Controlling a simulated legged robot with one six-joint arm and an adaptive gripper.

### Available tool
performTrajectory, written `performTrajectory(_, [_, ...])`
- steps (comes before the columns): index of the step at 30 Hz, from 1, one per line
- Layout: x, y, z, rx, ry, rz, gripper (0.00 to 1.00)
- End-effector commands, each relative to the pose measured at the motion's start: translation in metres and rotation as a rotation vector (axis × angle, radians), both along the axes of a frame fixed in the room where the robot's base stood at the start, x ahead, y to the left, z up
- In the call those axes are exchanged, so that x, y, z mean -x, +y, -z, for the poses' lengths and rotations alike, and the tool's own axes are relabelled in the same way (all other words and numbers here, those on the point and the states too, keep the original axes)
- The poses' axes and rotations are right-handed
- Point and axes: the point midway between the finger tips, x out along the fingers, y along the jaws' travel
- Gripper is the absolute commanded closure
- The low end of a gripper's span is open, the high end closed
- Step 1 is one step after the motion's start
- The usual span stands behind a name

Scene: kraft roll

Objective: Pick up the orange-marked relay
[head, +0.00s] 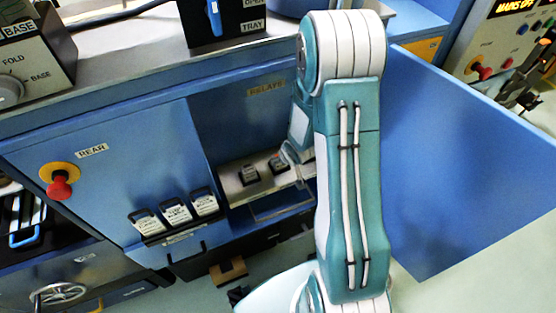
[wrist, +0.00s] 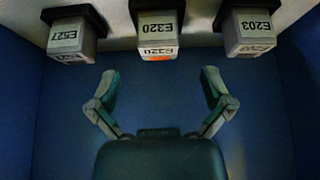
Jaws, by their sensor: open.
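In the wrist view three relays hang in a row along the top. The middle one, labelled E320 (wrist: 158,32), has an orange mark on its lower face near the right corner. My gripper (wrist: 158,82) is open, with one finger on each side and below the middle relay in the picture; nothing is between the fingers. In the head view two relays show on the shelf of the open RELAYS bay, one at the left (head: 249,174) and one further right (head: 277,164). My arm hides the rest of the bay, and most of my gripper is hard to make out there.
Relay E527 (wrist: 72,38) is left of the middle one and relay E203 (wrist: 248,32) is right of it, with gaps between. Blue bay walls stand on both sides. An open blue door (head: 460,150) is to the right. A red REAR button (head: 59,187) is at left.

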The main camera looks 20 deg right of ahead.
Motion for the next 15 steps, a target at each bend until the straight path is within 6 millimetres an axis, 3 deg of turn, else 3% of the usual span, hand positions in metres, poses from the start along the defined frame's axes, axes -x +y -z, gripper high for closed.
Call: performTrajectory(15, [-0.027,0.0,0.049,0.0,0.004,0.0,0.0])
